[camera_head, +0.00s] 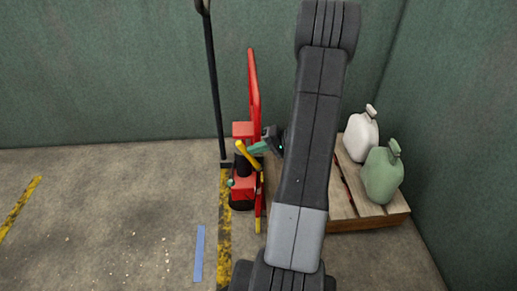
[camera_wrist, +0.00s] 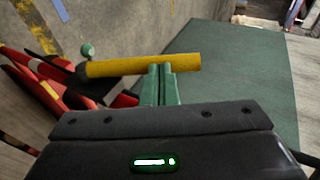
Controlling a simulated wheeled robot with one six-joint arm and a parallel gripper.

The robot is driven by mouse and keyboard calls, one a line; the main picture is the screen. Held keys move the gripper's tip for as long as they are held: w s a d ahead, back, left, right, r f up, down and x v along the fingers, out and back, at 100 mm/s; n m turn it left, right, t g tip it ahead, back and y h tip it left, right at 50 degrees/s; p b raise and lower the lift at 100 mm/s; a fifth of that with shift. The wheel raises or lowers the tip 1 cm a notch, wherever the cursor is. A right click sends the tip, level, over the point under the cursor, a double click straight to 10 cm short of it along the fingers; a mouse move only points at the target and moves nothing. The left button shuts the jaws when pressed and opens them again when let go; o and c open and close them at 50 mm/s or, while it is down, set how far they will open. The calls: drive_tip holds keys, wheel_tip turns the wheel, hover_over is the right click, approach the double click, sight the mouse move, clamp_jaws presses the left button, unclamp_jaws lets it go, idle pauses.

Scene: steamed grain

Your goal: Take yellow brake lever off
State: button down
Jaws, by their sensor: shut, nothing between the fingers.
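The yellow brake lever (camera_head: 244,152) is a short yellow bar on the red machine (camera_head: 243,186) by the wall, tilted in the head view. In the wrist view the yellow lever (camera_wrist: 125,67) lies across the picture, its left end at a dark part of the red machine (camera_wrist: 40,92). My gripper (camera_head: 258,148) is at the lever's right side. In the wrist view my gripper (camera_wrist: 161,72) has its two green fingers shut together and empty. Their tips meet the lever's near edge in the picture; I cannot tell whether they touch it.
A black pole (camera_head: 213,90) stands left of the machine. A small green knob (camera_wrist: 87,49) sits beside the lever. At right, a wooden pallet (camera_head: 370,222) holds a white jug (camera_head: 361,136) and a green jug (camera_head: 382,175). The floor at left is mostly clear.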

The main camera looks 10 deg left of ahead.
drive_tip(key=a+h, duration=0.1)
drive_tip(key=s+a+h, duration=0.1)
drive_tip(key=h, duration=0.1)
drive_tip(key=shift+a+f+n, duration=0.2)
drive_tip(key=shift+a+n, duration=0.1)
drive_tip(key=shift+a, duration=0.1)
drive_tip(key=shift+s+a+f+t+h, duration=0.1)
drive_tip(key=shift+a+f+t+h, duration=0.15)
drive_tip(key=shift+a+t+h, duration=0.25)
drive_tip(key=shift+s+a+f+h+b, duration=0.1)
drive_tip(key=shift+a+f+h+b, duration=0.25)
drive_tip(key=shift+h, duration=0.25)
drive_tip(key=shift+a+f, duration=0.3)
drive_tip(key=shift+a, duration=0.05)
drive_tip(key=shift+s+a+b, duration=0.1)
drive_tip(key=shift+s+b, duration=0.05)
drive_tip(key=shift+b, duration=0.2)
drive_tip(key=p, duration=0.4)
approach(243, 152)
wheel_tip(243, 152, up, 3)
drive_tip(key=shift+s+f, duration=0.1)
drive_tip(key=shift+s, duration=0.2)
